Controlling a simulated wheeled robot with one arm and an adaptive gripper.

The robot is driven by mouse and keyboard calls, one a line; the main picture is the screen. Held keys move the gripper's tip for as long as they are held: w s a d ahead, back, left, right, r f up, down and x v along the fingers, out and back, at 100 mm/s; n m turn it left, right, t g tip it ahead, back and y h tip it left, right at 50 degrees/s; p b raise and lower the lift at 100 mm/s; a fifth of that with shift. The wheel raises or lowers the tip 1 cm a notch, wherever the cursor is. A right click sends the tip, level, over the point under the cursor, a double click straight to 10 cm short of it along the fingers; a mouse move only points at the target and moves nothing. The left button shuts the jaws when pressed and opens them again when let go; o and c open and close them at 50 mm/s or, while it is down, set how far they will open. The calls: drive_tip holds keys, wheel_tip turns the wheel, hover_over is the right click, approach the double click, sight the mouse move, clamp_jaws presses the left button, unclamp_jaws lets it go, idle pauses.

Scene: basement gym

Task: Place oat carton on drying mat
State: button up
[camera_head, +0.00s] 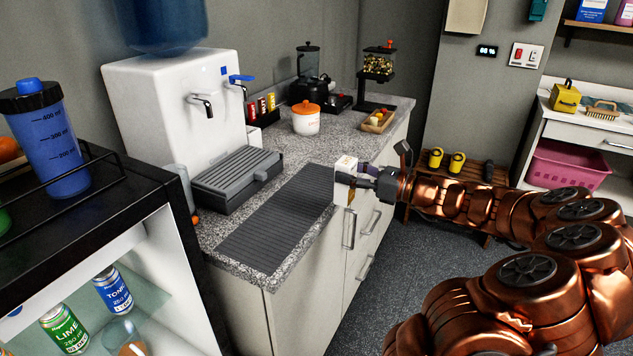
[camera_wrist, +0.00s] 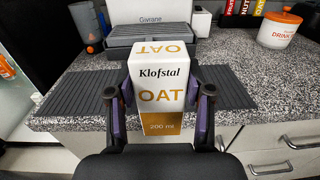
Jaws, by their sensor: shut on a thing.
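The oat carton (camera_wrist: 160,95) is white with a gold lower band and the word OAT, upright between the fingers of my gripper (camera_wrist: 161,112) in the wrist view. In the head view the carton (camera_head: 345,170) shows small at the end of my gripper (camera_head: 360,180), by the counter's front edge. My gripper is shut on its sides. The drying mat (camera_head: 272,225) is a dark grey ribbed rectangle lying on the counter. In the wrist view the mat (camera_wrist: 75,92) shows on both sides behind the carton, which hides its middle. Whether carton and mat touch is unclear.
A grey drip tray (camera_head: 237,180) and white water dispenser (camera_head: 150,110) stand behind the mat. A white jar with orange lid (camera_head: 306,120) and a wooden tray (camera_head: 377,122) stand farther along the speckled counter. The mat's visible surface is bare. A black-topped fridge (camera_head: 90,210) is at left.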

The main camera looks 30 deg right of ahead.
sight(336, 165)
drive_tip(key=shift+w+a+r, duration=0.2)
drive_tip(key=shift+a+r, duration=0.3)
drive_tip(key=shift+a, duration=0.15)
drive_tip(key=shift+w+a+r, duration=0.15)
drive_tip(key=shift+a+r, duration=0.3)
drive_tip(key=shift+a, duration=0.15)
drive_tip(key=shift+w, duration=0.25)
drive_tip(key=shift+w+d+f+p, duration=0.3)
drive_tip(key=shift+w+d+f, duration=0.6)
drive_tip(key=shift+w, duration=1.5)
drive_tip(key=shift+w+d+f+p, duration=0.35)
drive_tip(key=shift+w+d+f, duration=0.5)
drive_tip(key=shift+w, duration=1.6)
drive_tip(key=shift+w+d+f+p, duration=0.3)
drive_tip(key=shift+w+d+f, duration=0.55)
drive_tip(key=shift+w, duration=1.55)
drive_tip(key=shift+d, duration=0.1)
drive_tip(key=o, duration=1.3)
